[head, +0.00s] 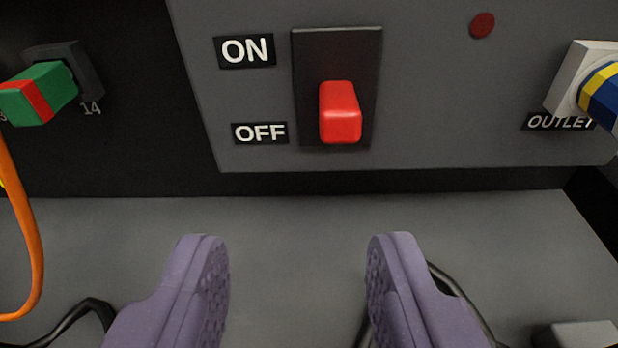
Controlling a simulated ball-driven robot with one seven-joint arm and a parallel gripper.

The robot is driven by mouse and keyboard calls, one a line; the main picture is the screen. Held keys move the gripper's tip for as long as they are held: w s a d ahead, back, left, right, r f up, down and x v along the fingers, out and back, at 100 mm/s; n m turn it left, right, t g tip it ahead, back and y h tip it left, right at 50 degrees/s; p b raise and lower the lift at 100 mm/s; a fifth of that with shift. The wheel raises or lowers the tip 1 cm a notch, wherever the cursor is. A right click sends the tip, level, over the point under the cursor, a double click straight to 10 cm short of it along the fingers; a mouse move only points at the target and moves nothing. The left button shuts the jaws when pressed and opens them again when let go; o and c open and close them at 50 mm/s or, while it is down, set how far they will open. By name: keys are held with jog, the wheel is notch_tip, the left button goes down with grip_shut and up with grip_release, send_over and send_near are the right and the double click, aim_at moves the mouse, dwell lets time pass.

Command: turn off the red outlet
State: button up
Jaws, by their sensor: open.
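The red switch lever (340,112) sits on a dark upright plate (336,50) on the grey panel. The lever is in the lower part of its plate, level with the OFF label (260,133) and below the ON label (245,50). A white outlet (572,72) labelled OUTLET is at the right, with a blue and yellow plug (603,92) in it. A dull dark red round spot (482,25) is above and left of the outlet. My gripper (298,265) is open and empty, in front of and below the lever, apart from it.
A green plug with a red band (40,94) is in a dark socket marked 14 at the left. An orange cable (25,220) hangs at the left edge. Black cables lie on the grey surface (300,215) near my fingers. A grey block (578,335) is at the lower right.

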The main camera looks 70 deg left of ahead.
aim_at(342, 116)
notch_tip(342, 116, up, 4)
jog(key=w+r+h+p, duration=0.1)
jog(key=h+p, duration=0.1)
jog(key=x, duration=0.2)
jog(key=b+x, duration=0.1)
jog(key=x, duration=0.1)
jog(key=b+x, duration=0.1)
jog(key=x, duration=0.1)
jog(key=shift+w+a+f, duration=0.1)
jog(key=shift+w+f, duration=0.3)
jog(key=shift+f, duration=0.05)
jog(key=shift+w+a+f+b, duration=0.2)
jog(key=shift+a+b, duration=0.15)
jog(key=shift+a, duration=0.2)
jog(key=shift+r, duration=0.1)
jog(key=shift+t, duration=0.3)
jog(key=shift+c, duration=0.4)
grip_shut()
